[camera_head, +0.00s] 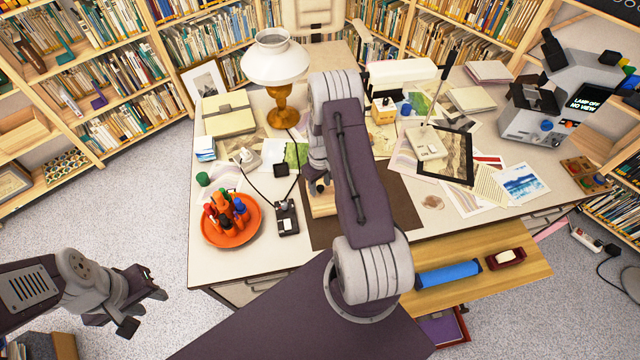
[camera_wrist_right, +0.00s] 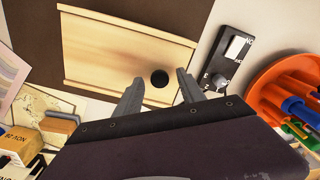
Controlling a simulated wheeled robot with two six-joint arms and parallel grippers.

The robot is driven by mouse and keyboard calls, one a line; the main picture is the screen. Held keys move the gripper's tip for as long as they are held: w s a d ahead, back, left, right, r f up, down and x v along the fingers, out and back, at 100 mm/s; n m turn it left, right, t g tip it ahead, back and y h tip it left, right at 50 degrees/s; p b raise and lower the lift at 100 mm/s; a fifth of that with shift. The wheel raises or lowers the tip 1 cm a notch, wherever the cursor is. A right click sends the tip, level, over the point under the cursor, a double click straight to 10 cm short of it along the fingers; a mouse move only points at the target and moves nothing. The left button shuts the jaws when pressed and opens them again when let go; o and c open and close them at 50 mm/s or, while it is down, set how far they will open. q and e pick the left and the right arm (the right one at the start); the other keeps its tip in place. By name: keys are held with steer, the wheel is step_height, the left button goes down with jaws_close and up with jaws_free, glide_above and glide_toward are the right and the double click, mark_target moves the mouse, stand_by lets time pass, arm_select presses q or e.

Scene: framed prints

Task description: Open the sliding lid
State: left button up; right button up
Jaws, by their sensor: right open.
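A pale wooden box with a sliding lid (camera_wrist_right: 115,50) lies on a dark brown mat. My right gripper (camera_head: 318,186) is above the box.
A black switch box (camera_head: 287,218) and an orange tray of pens (camera_head: 232,238) stand left of the mat (camera_head: 408,212). A lamp (camera_head: 277,70) stands behind. Papers and a framed print (camera_head: 446,154) lie to the right. An open drawer holds a blue roll (camera_head: 448,274).

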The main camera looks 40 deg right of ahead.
jaws_close()
stand_by(1.3)
